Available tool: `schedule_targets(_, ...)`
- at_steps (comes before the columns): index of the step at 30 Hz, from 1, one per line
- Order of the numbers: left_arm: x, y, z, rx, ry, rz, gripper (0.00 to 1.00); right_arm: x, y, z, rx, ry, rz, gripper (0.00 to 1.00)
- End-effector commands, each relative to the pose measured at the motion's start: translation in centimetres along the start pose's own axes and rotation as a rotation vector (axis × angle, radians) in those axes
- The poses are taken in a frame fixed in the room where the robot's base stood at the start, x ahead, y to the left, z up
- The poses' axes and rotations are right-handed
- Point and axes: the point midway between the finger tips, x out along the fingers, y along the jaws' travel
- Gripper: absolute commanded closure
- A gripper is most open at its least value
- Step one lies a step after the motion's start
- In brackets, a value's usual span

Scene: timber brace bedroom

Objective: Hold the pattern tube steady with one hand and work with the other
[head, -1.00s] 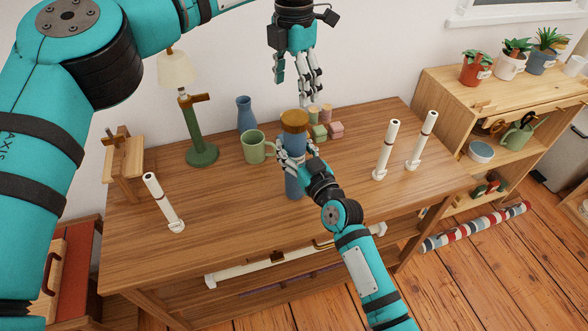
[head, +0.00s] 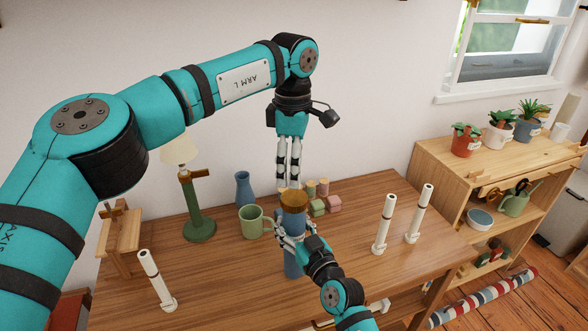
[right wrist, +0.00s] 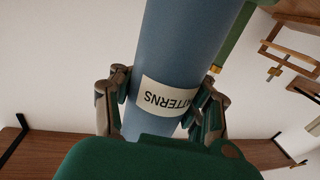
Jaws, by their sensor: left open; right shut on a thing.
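The pattern tube (head: 294,262) is a blue upright cylinder with a brown-gold cap (head: 293,200), standing on the wooden table. My right gripper (head: 291,240) is shut around the tube below its cap. In the right wrist view the blue tube (right wrist: 190,50) fills the middle, with a cream label (right wrist: 170,99) reading "PATTERNS" upside down, and the fingers of my right gripper (right wrist: 160,100) press on both sides. My left gripper (head: 288,184) points down, open and empty, just above and behind the cap. Whether it touches the cap I cannot tell.
A shelf (head: 440,170) with plants stands at right. The table's right front is clear.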

Motion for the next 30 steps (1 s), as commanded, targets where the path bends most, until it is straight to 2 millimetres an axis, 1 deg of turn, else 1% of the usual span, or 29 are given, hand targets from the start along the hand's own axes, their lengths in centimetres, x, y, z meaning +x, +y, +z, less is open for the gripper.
schedule_targets(1, 0.03, -0.07, 0.08, 0.114, -0.002, -0.001, 0.25, -0.01, -0.01, 0.04, 0.000, -0.001, 0.000, 1.00)
schedule_targets(3, 0.02, -0.13, 0.12, 0.288, -0.001, -0.001, 0.25, -0.01, -0.01, 0.04, 0.000, -0.001, 0.000, 1.00)
schedule_targets(12, 0.01, -0.35, 0.29, 1.036, -0.002, 0.001, 0.25, -0.01, -0.02, 0.04, 0.001, -0.001, 0.000, 1.00)
schedule_targets(18, -0.07, -0.46, 0.33, 1.485, 0.001, 0.003, 0.25, -0.01, -0.02, 0.05, 0.001, -0.001, 0.000, 1.00)
schedule_targets(21, -0.08, -0.49, 0.33, 1.650, 0.003, 0.004, 0.25, -0.01, -0.02, 0.05, 0.001, -0.001, 0.000, 1.00)
schedule_targets(24, -0.10, -0.51, 0.36, 1.764, 0.003, 0.005, 0.25, -0.01, -0.03, 0.05, 0.001, -0.001, -0.001, 1.00)
schedule_targets(27, 0.00, -0.52, 0.35, 1.826, 0.003, 0.004, 0.25, -0.01, -0.03, 0.06, 0.001, -0.001, -0.001, 1.00)
schedule_targets(30, 0.61, -0.52, 0.31, 1.850, 0.003, 0.003, 0.25, -0.01, -0.03, 0.06, 0.001, -0.001, -0.001, 1.00)
